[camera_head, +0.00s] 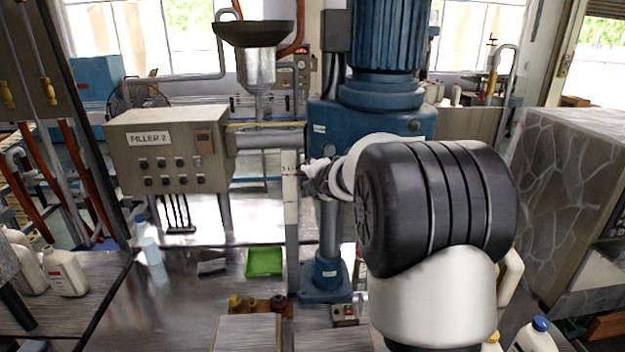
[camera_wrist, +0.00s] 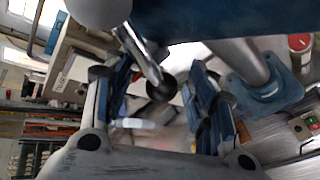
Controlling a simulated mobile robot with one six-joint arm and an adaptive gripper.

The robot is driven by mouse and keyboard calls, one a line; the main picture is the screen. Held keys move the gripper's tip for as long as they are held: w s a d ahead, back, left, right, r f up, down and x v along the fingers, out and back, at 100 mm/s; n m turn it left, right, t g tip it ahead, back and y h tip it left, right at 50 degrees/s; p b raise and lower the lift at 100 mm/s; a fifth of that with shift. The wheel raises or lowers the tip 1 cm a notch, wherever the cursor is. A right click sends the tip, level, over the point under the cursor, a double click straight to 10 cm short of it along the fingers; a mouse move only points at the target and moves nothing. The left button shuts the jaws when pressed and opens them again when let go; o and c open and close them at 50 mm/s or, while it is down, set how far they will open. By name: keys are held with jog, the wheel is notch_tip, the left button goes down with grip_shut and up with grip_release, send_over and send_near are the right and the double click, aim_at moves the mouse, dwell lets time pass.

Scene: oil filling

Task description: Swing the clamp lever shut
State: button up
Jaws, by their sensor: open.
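The clamp lever, seemingly the metal bar with a dark round end (camera_wrist: 147,62), shows in the wrist view. It slants down between the fingers of my gripper (camera_wrist: 160,75). The fingers are apart with nothing gripped between them. I cannot tell whether either finger touches the bar. In the head view my gripper (camera_head: 318,178) is at the front of the blue machine (camera_head: 330,118), beside a pale upright post (camera_head: 291,215). My arm covers much of that area, and I cannot make out the lever there.
A grey box labelled "FILLER 2" (camera_head: 165,158) stands left, near a funnel (camera_head: 255,68). A green tray (camera_head: 264,262) and a button box (camera_head: 344,314) sit on the metal table (camera_head: 195,305). White jugs (camera_head: 64,271) stand left; a blue-capped bottle (camera_head: 537,336) is at lower right.

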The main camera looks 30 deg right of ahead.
jog(key=v, duration=1.2)
dwell(0.3)
jog(key=s+a+f+m+g+y+b, duration=0.1)
jog(key=s+a+f+m, duration=0.3)
jog(key=s, duration=0.7)
jog(key=s+a+f+m+g, duration=0.4)
jog(key=s+a+m, duration=0.5)
jog(key=s, duration=0.2)
jog(key=s+a+f+m+g+y+b, duration=0.1)
jog(key=s+a+f+m+g, duration=0.2)
jog(key=s, duration=0.9)
jog(key=a+f+m, duration=0.2)
jog(key=a+m, duration=0.2)
jog(key=shift+a+y+b, duration=0.25)
jog(key=shift+y+b, duration=0.05)
jog(key=shift+c, duration=0.2)
